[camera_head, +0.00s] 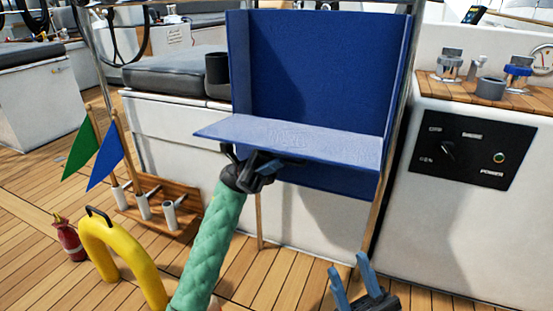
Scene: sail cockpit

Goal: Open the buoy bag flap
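The blue buoy bag (310,60) stands upright in the middle, with its tall back panel and side walls showing. A lighter blue flap (300,136) sticks out from it toward me, roughly level, above the lower front of the bag (340,181). My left gripper (257,168) is under the front edge of the flap, close to it; whether it touches cannot be told. Its fingertips are partly hidden and I cannot see whether they are open. My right gripper (354,276) is low at the bottom edge, its two blue fingers apart and empty, away from the bag.
A yellow horseshoe-shaped buoy (128,262) with a black handle is at the lower left. Green and blue flags (107,157) stand in a wooden rack beyond it. A white console (470,215) with a black switch panel is on the right. Teak deck lies between.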

